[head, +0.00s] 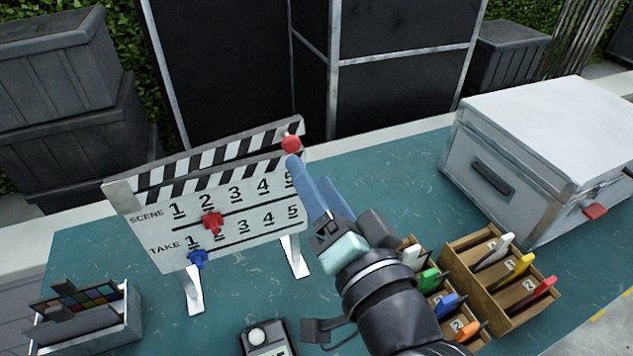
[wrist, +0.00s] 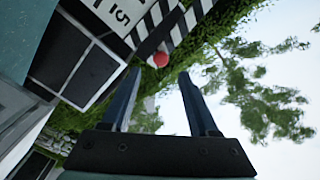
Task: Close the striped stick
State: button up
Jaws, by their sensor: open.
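The clapperboard (head: 240,238) stands upright on two white feet on the teal table, with SCENE and TAKE number rows. Its black-and-white striped stick (head: 220,152) lies along the top, raised a little at the right end, with a narrow gap below it. A red knob (head: 291,143) sits near the stick's right end. My gripper (head: 310,182) is at the right end of the board, just below the red knob. In the wrist view the gripper (wrist: 158,92) is open and empty, with the red knob (wrist: 161,60) and striped stick (wrist: 190,22) beyond the fingertips. I cannot tell whether a finger touches the knob.
A red slider (head: 212,222) and a blue slider (head: 198,259) sit on the board. Wooden trays (head: 497,305) with coloured clips stand right of my arm. A grey case (head: 540,150) is at the right. A small tray (head: 100,335) with a colour chart is front left.

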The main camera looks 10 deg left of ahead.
jog(key=shift+r, duration=0.15)
jog(key=c, duration=0.3)
jog(key=r+n+p, duration=0.1)
jog(key=p, duration=0.1)
jog(key=s+a+n+h+p, duration=0.1)
jog(key=p, duration=0.1)
jog(key=a+r+n+p, duration=0.1)
jog(key=n+p, duration=0.1)
jog(key=shift+s+a+r+g+p, duration=0.15)
jog(key=shift+a+r+g+p, duration=0.15)
jog(key=shift+g+p, duration=0.1)
grip_shut()
jog(key=s+a+r+n+h+p, duration=0.25)
jog(key=s+r+n+p, duration=0.2)
jog(key=n+p, duration=0.55)
jog(key=n+h+p, duration=0.1)
jog(key=n+p, duration=0.1)
send_near(277, 126)
jog(key=shift+x, duration=2.1)
